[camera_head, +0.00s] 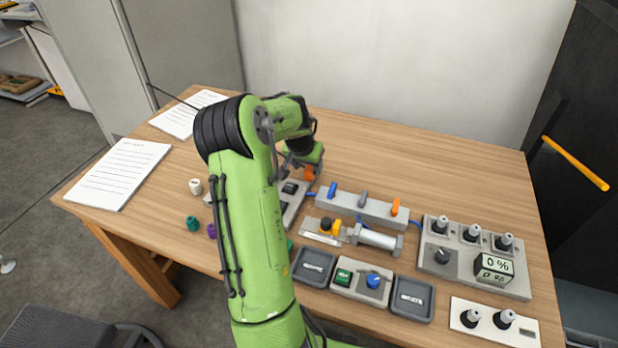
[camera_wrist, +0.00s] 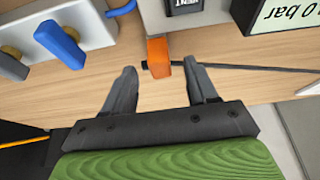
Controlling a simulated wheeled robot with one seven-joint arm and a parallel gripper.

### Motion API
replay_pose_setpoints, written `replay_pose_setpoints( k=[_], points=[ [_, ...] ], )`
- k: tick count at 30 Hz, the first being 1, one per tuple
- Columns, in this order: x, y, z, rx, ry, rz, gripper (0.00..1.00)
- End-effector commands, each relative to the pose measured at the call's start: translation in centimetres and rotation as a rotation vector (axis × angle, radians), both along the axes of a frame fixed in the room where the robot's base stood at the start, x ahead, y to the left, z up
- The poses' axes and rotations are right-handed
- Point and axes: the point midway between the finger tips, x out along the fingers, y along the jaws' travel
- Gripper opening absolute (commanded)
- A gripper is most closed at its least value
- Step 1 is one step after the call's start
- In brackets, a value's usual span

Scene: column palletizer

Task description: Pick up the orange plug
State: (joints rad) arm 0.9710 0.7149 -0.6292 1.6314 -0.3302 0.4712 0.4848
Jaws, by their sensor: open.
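The orange plug (camera_wrist: 158,56) shows in the wrist view as a small upright block at the near edge of a grey unit. A dark rod or cable passes by its lower end. My gripper (camera_wrist: 160,70) is open, with one finger on each side of the plug's lower end. Gaps show between the plug and both fingers, so it is not clasped. In the head view an orange piece (camera_head: 309,173), which looks like the same plug, sits just below my gripper's green body. My fingertips are mostly hidden there.
A grey block with blue, grey and orange levers (camera_head: 362,208) stands right of my gripper. A panel with knobs and a display (camera_head: 474,258) is farther right. White (camera_head: 196,187), teal (camera_head: 193,223) and purple (camera_head: 212,231) pieces lie left.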

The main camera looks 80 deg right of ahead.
Motion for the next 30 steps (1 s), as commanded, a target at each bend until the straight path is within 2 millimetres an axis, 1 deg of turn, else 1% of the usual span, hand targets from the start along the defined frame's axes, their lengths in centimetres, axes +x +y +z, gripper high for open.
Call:
replay_pose_setpoints(
  k=[4, 7, 10, 15, 16, 27, 30],
  points=[
    [-0.2, -0.8, -2.8, 0.003, 0.003, 0.0, 0.57],
    [-0.2, -1.5, -4.3, 0.002, 0.001, 0.001, 0.57],
    [-0.2, -1.8, -4.9, 0.001, 0.0, 0.001, 0.57],
    [-0.2, -1.8, -4.8, 0.001, 0.0, 0.0, 0.57],
    [-0.2, -1.8, -4.8, 0.001, 0.0, 0.0, 0.56],
    [-0.2, -1.8, -4.8, 0.001, 0.0, 0.001, 0.0],
    [-0.2, -1.8, -4.8, 0.0, 0.0, 0.0, 0.0]
  ],
)
